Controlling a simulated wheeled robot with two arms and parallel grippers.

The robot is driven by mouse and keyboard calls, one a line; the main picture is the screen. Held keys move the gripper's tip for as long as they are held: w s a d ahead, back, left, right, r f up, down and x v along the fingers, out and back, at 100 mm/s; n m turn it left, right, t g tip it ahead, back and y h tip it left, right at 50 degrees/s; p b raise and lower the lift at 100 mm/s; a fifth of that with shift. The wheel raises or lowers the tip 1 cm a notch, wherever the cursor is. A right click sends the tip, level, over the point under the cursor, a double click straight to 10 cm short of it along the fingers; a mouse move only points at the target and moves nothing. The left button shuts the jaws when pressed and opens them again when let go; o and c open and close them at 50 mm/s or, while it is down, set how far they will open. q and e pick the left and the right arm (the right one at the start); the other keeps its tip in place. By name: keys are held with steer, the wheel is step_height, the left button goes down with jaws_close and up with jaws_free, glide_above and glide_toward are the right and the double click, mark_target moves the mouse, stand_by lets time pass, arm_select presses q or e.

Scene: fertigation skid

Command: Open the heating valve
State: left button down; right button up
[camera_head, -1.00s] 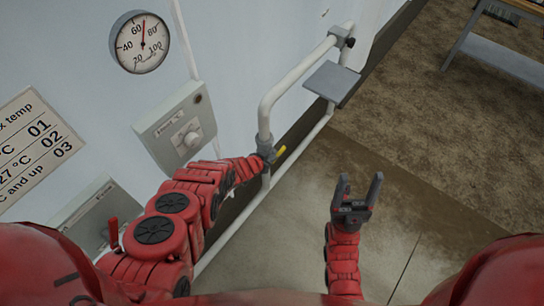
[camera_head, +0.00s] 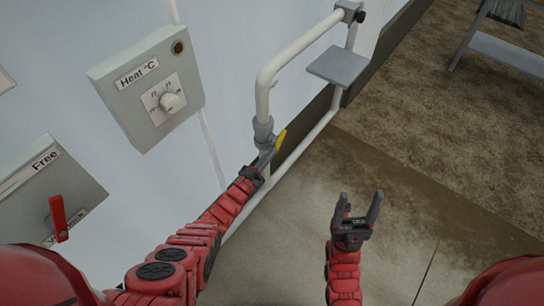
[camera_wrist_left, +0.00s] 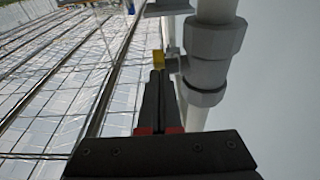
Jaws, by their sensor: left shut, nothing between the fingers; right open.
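A grey valve (camera_head: 263,132) sits on a white vertical pipe beside the wall, with a yellow-ended lever (camera_head: 281,139) pointing up and to the right in the head view. My left gripper (camera_head: 268,160) is shut and empty, its tips close to the lever from below. In the left wrist view, the grey valve body (camera_wrist_left: 208,68) is right of my shut fingers (camera_wrist_left: 159,76), and the yellow lever end (camera_wrist_left: 158,58) shows just beyond the tips. I cannot tell whether they touch. My right gripper (camera_head: 358,205) is open and empty over the floor.
A heat control box (camera_head: 150,85) with a dial is on the wall at left. Below it is a grey box (camera_head: 45,195) with a red lever. The floor at right is clear up to a bench (camera_head: 505,48).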

arm_select(q)
steer(key=f+t+h+b, duration=0.1)
steer(key=b, duration=0.5)
steer(key=w+f+t+h+b, duration=0.1)
steer(key=t+b, duration=0.1)
steer(key=b, duration=0.4)
steer(key=d+f+t+h+b, duration=0.1)
steer(key=b, duration=0.4)
steer(key=shift+w+t+b, duration=0.2)
steer(key=shift+t+b, duration=0.1)
steer(key=shift+b, duration=0.1)
